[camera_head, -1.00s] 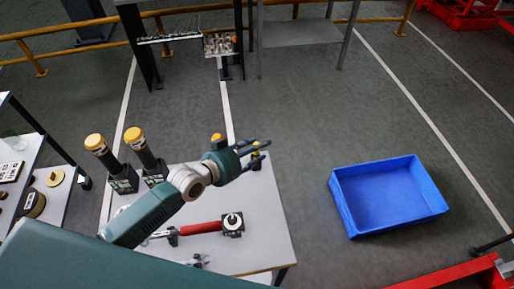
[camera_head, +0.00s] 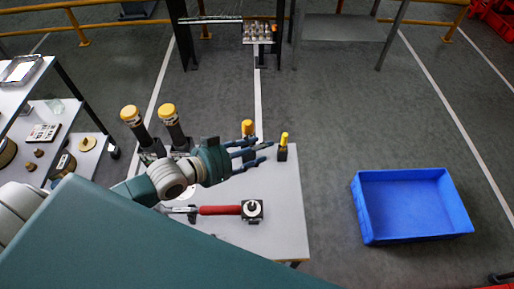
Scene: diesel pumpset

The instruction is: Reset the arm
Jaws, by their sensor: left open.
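My left gripper (camera_head: 268,151) is open and empty in the head view. Its fingers point right over the white table (camera_head: 283,222). The fingertips lie close, in the picture, to a small yellow-topped black tool (camera_head: 284,147) near the table's right edge. My teal arm covers the left and front of the table. My right gripper is not in view.
Two yellow-capped black cylinders (camera_head: 130,115) (camera_head: 168,111) stand tilted in holders behind the arm. A red-handled tool (camera_head: 220,210) lies beside a dark square part (camera_head: 252,210). A blue bin (camera_head: 412,205) sits on the floor at right. Shelves (camera_head: 80,150) with parts stand at left.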

